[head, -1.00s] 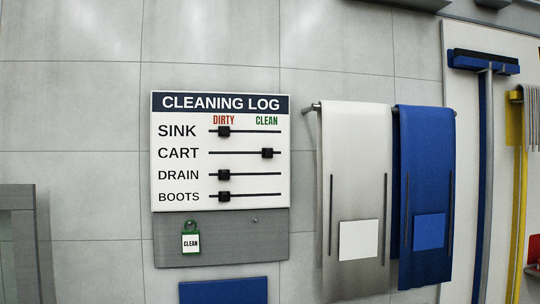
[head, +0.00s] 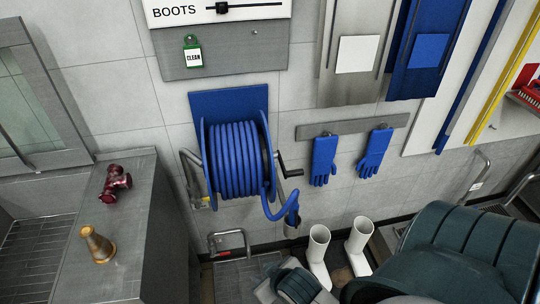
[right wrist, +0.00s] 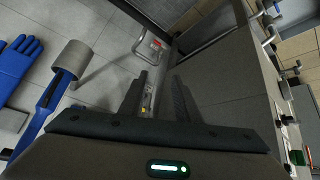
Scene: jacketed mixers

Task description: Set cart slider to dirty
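The cleaning log board (head: 225,68) shows only its lower part at the top of the head view. The cart slider is outside the head view and does not show in the right wrist view. The boots slider (head: 222,8) is visible, its black knob near the left end of its track. My right gripper (right wrist: 158,98) shows in the right wrist view with its two dark fingers apart and nothing between them. It is not near the board. My left gripper is not in view.
A blue hose reel (head: 238,160) hangs below the board. Blue gloves (head: 325,160) hang on a rail to its right, above white boots (head: 318,250).

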